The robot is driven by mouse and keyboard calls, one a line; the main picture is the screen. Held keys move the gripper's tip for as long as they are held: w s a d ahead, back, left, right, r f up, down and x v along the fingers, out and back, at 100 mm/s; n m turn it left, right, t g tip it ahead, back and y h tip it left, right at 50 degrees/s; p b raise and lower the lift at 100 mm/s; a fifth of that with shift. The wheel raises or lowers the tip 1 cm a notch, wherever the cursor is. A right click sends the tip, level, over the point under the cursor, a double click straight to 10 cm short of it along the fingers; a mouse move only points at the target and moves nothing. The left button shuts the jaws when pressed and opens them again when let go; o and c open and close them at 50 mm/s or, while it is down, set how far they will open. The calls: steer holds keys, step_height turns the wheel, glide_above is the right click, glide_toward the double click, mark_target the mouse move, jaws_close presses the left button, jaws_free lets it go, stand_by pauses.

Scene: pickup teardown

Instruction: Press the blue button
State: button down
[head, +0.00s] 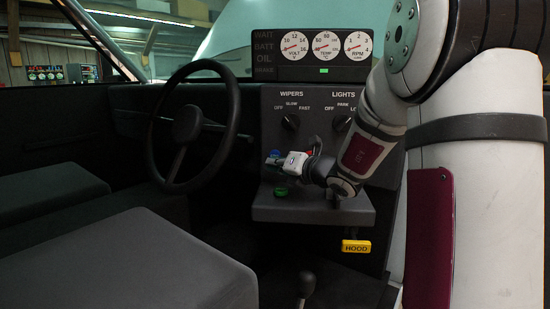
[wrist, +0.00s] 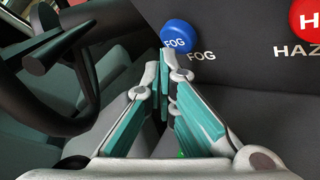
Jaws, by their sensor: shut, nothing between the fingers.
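The blue button (wrist: 177,34), marked FOG, is a round knob on the dark panel, at the top middle of the wrist view. In the head view a small patch of blue (head: 275,153) shows just above my gripper. My gripper (head: 270,161) is shut and empty in front of the lower dash panel. In the wrist view its fingertips (wrist: 165,62) meet just below the blue button. I cannot tell whether they touch it. The arm and gripper cover part of the panel around the button in the head view.
A red button (wrist: 309,20) marked HAZ sits right of the blue one. A green button (head: 281,192) is on the shelf (head: 310,209) below. A steering wheel (head: 163,130) stands to the left. The wipers knob (head: 291,122) is above, and a yellow HOOD handle (head: 356,246) hangs below.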

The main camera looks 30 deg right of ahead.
steer(key=shift+w+d, duration=0.15)
steer(key=shift+w+d, duration=0.15)
steer(key=shift+w, duration=0.05)
stand_by(0.3)
stand_by(0.4)
steer(key=shift+s+a, duration=0.25)
steer(key=shift+s, duration=0.1)
stand_by(0.4)
steer(key=shift+s+a, duration=0.95)
steer(key=shift+s, duration=0.25)
steer(key=shift+s+a, duration=0.95)
steer(key=shift+s, duration=0.25)
